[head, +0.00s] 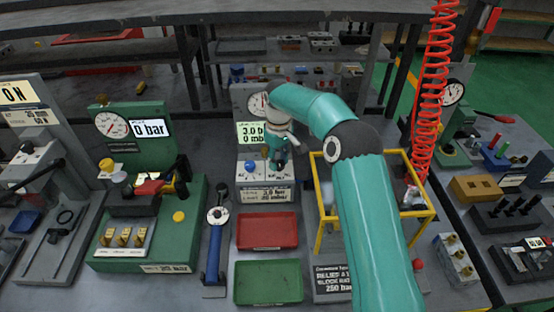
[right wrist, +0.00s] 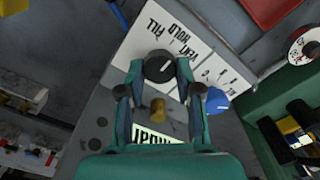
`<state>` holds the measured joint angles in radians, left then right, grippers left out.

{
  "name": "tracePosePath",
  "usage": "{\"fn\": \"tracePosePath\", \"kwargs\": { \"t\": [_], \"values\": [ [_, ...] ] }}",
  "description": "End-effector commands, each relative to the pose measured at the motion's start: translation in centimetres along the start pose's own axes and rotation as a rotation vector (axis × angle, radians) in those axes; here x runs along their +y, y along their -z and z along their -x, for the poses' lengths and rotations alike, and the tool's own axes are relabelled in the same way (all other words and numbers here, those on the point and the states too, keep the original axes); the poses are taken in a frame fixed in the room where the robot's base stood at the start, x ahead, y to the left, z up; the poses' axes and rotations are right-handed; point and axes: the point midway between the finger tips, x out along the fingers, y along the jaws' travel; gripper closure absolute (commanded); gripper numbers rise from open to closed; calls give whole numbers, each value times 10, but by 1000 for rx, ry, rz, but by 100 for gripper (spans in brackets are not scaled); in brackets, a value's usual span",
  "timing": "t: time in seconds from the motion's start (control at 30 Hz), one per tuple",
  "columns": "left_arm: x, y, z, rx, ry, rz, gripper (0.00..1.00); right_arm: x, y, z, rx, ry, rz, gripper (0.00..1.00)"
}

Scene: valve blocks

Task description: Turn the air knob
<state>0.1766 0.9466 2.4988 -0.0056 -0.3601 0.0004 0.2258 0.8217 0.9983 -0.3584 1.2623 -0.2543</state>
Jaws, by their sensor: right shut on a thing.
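A black knob (right wrist: 160,66) with a white mark sits on a white plate (right wrist: 150,40) lettered FILL, HOLD, VENT in the right wrist view. My right gripper (right wrist: 159,72) is shut on it, one finger on each side. A blue knob (right wrist: 215,102) sits beside it, outside the fingers. In the head view my right gripper (head: 277,158) reaches down onto the centre panel and hides the black knob; the blue knob (head: 251,165) shows left of it. My left gripper is not in view.
A red tray (head: 267,231) and a green tray (head: 268,283) lie in front of the panel. A yellow frame (head: 320,190) stands close on the right, beside my arm. A green block with a gauge (head: 111,125) is on the left. A brass fitting (right wrist: 157,109) lies between my fingers' bases.

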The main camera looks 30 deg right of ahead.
Motion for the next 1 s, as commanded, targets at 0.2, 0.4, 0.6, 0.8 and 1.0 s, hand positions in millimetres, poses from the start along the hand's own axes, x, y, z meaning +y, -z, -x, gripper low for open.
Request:
{"fn": "tracePosePath", "kwargs": {
  "t": [0.2, 0.4, 0.6, 0.8, 1.0],
  "values": [
    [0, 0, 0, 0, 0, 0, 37, 2, 3, 4, 14, -6, -8, 100],
    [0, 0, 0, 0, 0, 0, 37, 2, 3, 4, 15, -6, -7, 62],
    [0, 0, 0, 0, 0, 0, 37, 1, 2, 2, 9, -4, -6, 40],
    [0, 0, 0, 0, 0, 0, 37, 1, 1, 2, 5, -2, -6, 40],
    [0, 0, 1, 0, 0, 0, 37, 1, 2, 12, 7, -3, -6, 40]
  ]
}}
